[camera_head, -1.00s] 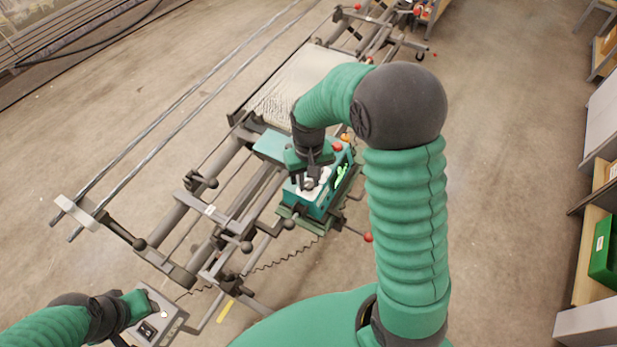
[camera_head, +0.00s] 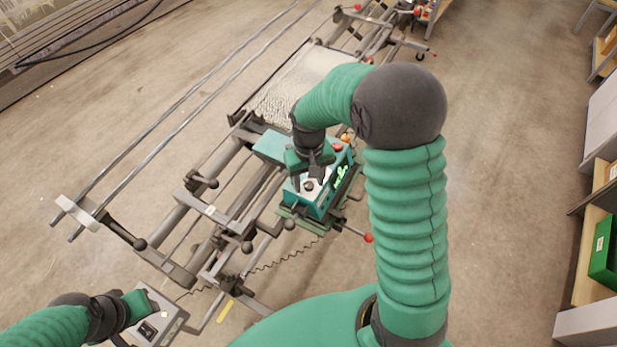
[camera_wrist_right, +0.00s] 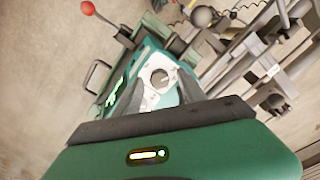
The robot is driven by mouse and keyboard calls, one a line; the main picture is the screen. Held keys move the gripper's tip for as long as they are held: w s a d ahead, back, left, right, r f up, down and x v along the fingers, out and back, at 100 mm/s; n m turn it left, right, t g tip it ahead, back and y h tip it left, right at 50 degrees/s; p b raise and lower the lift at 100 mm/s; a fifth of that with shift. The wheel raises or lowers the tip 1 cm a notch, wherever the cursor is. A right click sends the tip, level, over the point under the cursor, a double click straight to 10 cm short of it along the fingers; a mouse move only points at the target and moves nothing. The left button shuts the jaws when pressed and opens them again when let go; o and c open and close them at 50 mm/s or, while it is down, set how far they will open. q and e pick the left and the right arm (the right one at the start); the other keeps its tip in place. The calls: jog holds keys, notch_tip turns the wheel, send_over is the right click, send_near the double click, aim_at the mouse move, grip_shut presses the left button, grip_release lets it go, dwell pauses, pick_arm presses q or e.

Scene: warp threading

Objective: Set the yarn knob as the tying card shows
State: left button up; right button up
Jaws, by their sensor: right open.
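The yarn knob (camera_wrist_right: 160,77) is a small dark round knob on the pale panel of a teal machine box. In the head view the knob (camera_head: 309,186) shows just below my right gripper (camera_head: 308,181). That gripper is open, its two dark fingers (camera_wrist_right: 160,98) pointing at the panel on either side of the knob and apart from it. The teal box (camera_head: 324,203) has a green lit display beside the panel. My left gripper (camera_head: 141,308) is at the grey control box at lower left; its fingers are too small to read. I cannot make out a tying card.
The grey control box (camera_head: 160,318) has a black switch. Red ball-ended levers (camera_head: 368,238) stick out from the machine. The long warp frame with rails (camera_head: 165,140) runs diagonally. A green bin (camera_head: 604,250) sits on shelves at right. The floor between is clear.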

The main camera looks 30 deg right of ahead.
aim_at(309, 184)
notch_tip(309, 184, up, 17)
jog(key=shift+f, duration=0.15)
dwell(0.4)
